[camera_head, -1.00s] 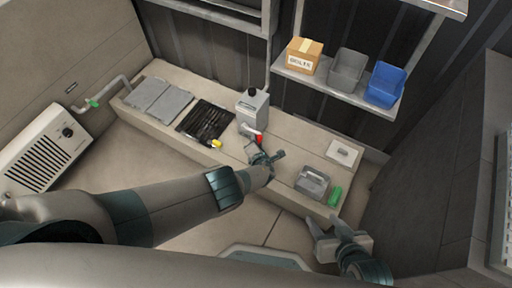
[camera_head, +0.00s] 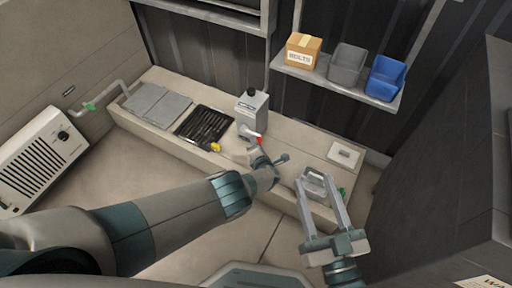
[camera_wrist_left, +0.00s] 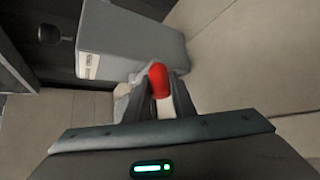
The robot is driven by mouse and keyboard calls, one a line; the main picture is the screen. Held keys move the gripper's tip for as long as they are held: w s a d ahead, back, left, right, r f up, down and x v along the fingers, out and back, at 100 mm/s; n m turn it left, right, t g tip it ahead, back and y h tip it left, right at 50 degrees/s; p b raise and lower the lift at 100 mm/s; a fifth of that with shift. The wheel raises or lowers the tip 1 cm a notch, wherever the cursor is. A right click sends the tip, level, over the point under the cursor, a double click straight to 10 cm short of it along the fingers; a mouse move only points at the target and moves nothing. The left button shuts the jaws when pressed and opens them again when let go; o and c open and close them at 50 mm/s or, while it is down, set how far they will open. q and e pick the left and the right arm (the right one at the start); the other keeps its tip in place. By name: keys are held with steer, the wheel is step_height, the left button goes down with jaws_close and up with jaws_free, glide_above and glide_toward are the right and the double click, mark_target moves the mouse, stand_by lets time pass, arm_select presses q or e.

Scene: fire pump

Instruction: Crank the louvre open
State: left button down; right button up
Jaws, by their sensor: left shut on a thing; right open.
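The grey crank box (camera_head: 252,112) with a black knob on top stands on the bench. Its crank handle has a red grip (camera_head: 258,140), which shows larger in the left wrist view (camera_wrist_left: 158,78). My left gripper (camera_head: 256,148) is at the front of the box, and in the left wrist view its fingers are shut on the red grip from both sides. The fingers partly hide the crank arm. My right gripper (camera_head: 314,182) is open, its two long fingers spread over the grey caddy at the right of the bench. I cannot make out the louvre.
On the bench (camera_head: 290,145) are a dark tool tray (camera_head: 204,124), grey mats (camera_head: 158,103), a yellow item (camera_head: 216,147), a white plate (camera_head: 345,154) and the grey caddy (camera_head: 314,188). A shelf above holds a cardboard box (camera_head: 303,50), a grey bin (camera_head: 347,65) and a blue bin (camera_head: 385,78).

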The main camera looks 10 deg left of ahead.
arm_select(q)
steer(key=shift+w+d+r, duration=0.2)
steer(key=shift+w+r, duration=0.05)
steer(key=shift+w, duration=0.05)
steer(key=c, duration=1.5)
jaws_free()
steer(key=shift+f, duration=0.25)
steer(key=shift+s+a, duration=0.1)
steer(key=shift+s, duration=0.05)
